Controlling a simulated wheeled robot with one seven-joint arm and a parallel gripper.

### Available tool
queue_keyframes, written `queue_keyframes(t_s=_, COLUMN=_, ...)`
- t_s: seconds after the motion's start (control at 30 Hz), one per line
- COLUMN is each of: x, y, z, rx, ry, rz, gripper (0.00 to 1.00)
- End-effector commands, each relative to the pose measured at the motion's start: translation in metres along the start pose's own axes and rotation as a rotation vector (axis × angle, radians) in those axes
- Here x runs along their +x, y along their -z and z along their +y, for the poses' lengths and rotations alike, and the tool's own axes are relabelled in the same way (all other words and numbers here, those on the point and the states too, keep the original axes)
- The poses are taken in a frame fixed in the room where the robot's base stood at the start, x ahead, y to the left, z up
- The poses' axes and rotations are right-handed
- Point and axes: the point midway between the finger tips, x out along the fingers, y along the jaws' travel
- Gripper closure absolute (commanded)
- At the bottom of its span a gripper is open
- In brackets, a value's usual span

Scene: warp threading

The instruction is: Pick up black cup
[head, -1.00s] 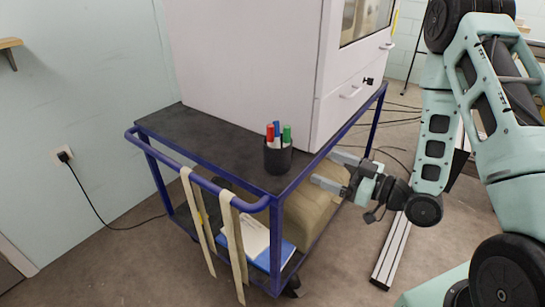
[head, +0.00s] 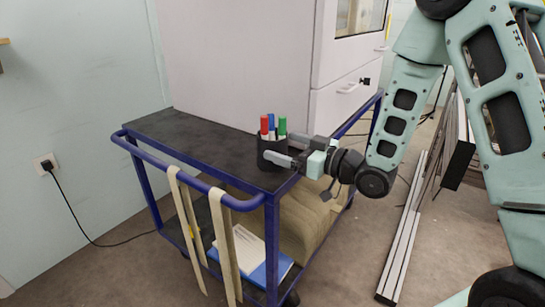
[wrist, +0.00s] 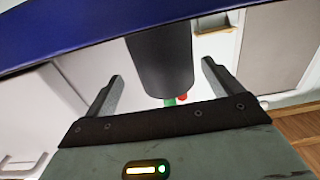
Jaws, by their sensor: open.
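The black cup (head: 270,145) stands upright on the dark top of the cart (head: 190,138), near its front right edge. It holds red, blue and green markers. My gripper (head: 279,147) is open and comes in from the right at cup height. In the head view its near finger crosses in front of the cup and its far finger shows at the cup's right rear. In the wrist view the cup (wrist: 160,62) appears upside down between the two open fingers (wrist: 162,72). I cannot tell whether either finger touches it.
A large white cabinet (head: 240,60) stands on the cart behind the cup. A blue push rail (head: 190,175) with hanging straps runs along the cart's left front. The lower shelf holds a tan package (head: 305,225) and a blue folder (head: 265,272). The cart top left of the cup is clear.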

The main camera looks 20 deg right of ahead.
Motion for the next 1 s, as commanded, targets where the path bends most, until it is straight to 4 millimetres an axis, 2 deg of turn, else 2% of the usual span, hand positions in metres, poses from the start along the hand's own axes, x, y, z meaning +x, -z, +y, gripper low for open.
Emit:
queue_keyframes(t_s=0.17, x=0.011, y=0.000, z=-0.002, rx=0.000, ry=0.002, rz=0.001, gripper=0.09)
queue_keyframes(t_s=0.4, x=0.046, y=-0.001, z=-0.007, rx=-0.001, ry=0.002, rz=0.001, gripper=0.09)
queue_keyframes(t_s=0.5, x=0.054, y=-0.001, z=-0.007, rx=0.000, ry=0.002, rz=0.000, gripper=0.09)
queue_keyframes(t_s=0.77, x=0.057, y=-0.001, z=-0.006, rx=0.001, ry=0.000, rz=-0.001, gripper=0.09)
queue_keyframes(t_s=0.93, x=0.057, y=-0.001, z=-0.006, rx=0.001, ry=0.000, rz=-0.001, gripper=0.53)
queue_keyframes(t_s=0.97, x=0.057, y=-0.001, z=-0.006, rx=0.001, ry=0.000, rz=-0.001, gripper=0.60)
queue_keyframes(t_s=1.0, x=0.057, y=-0.001, z=-0.006, rx=0.001, ry=0.000, rz=0.000, gripper=0.60)
